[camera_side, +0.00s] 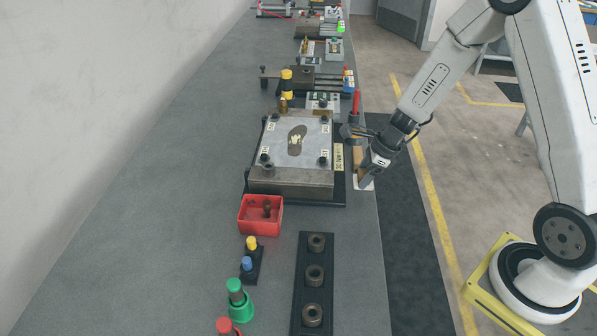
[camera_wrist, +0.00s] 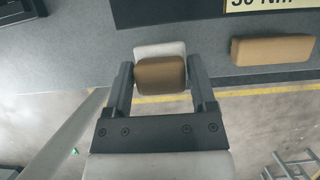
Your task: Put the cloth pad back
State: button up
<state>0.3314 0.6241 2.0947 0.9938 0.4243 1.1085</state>
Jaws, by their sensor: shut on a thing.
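My gripper (camera_wrist: 160,74) is shut on a brown block with rounded corners (camera_wrist: 160,76), taken here as the cloth pad. A white square (camera_wrist: 158,49) shows just beyond and under the block in the wrist view. I cannot tell whether it is part of the pad or a patch on the bench. In the side view my gripper (camera_side: 366,174) points down at the bench's right edge, low over the white square (camera_side: 367,185). The held block is mostly hidden there, and any gap to the bench is unclear.
Another brown block (camera_wrist: 272,49) lies to the right in the wrist view, beside a black base with a torque label (camera_wrist: 262,5). In the side view, a fixture with a metal plate (camera_side: 310,130) stands left of my gripper. A red box (camera_side: 248,222) and black racks stand nearer.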

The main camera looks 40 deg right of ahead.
jog(key=shift+w+f, duration=0.1)
jog(key=shift+w+f, duration=0.2)
jog(key=shift+f, duration=1.6)
jog(key=shift+f, duration=0.1)
jog(key=o, duration=1.1)
jog(key=shift+v, duration=6.15)
